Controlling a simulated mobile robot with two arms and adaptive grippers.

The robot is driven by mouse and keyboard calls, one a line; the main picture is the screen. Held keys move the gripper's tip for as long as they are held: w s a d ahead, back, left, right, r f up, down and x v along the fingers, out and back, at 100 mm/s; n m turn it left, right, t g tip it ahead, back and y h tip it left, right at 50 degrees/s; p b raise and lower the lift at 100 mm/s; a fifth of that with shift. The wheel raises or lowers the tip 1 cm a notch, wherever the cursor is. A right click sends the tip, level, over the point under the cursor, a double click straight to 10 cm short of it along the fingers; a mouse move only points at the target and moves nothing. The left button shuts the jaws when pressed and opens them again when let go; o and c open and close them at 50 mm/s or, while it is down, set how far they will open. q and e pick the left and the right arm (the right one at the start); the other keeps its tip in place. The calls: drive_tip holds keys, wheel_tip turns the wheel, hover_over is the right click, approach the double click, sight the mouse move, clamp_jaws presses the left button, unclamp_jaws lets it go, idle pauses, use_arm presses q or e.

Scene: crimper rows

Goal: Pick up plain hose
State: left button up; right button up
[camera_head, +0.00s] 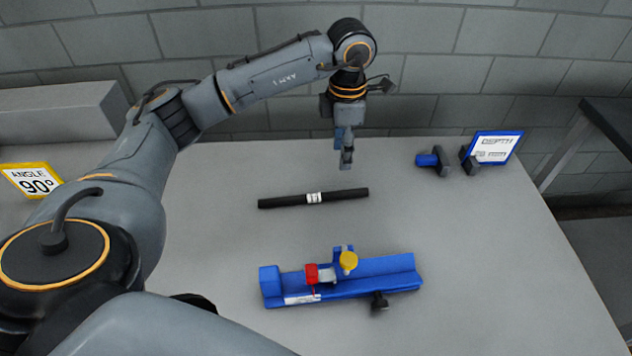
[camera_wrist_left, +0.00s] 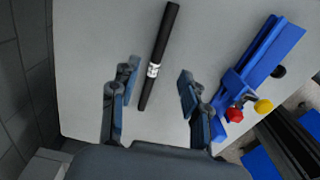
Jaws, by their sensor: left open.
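The plain hose (camera_head: 290,200) is a straight black tube with a white label near its middle, lying on the grey table. In the left wrist view the hose (camera_wrist_left: 160,50) runs between the two fingers, apart from both. My left gripper (camera_head: 346,160) hangs fingers down above and behind the right part of the hose in the head view. It is open and empty, and its fingers also show in the left wrist view (camera_wrist_left: 158,92). My right gripper is not in view.
A blue fixture (camera_head: 385,268) with a red block and a yellow knob stands in front of the hose. A "DEPTH" sign (camera_head: 493,147) and a small blue and black part (camera_head: 428,160) are at the back right. An "ANGLE 90°" sign (camera_head: 33,180) is at left. The table's right side is clear.

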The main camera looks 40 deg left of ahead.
use_arm(q)
hover_over(341, 192)
drive_tip(key=f, duration=0.6)
drive_tip(key=shift+s+a+f, duration=0.1)
drive_tip(key=shift+s+a, duration=0.05)
drive_tip(key=shift+a, duration=0.1)
drive_tip(key=shift+w+d+f+p, duration=0.1)
drive_tip(key=shift+f+p, duration=0.25)
drive_tip(key=shift+f, duration=1.25)
drive_tip(key=shift+w+d+f+p, duration=0.1)
drive_tip(key=shift+f+p, duration=0.25)
drive_tip(key=shift+f, duration=1.2)
clamp_jaws()
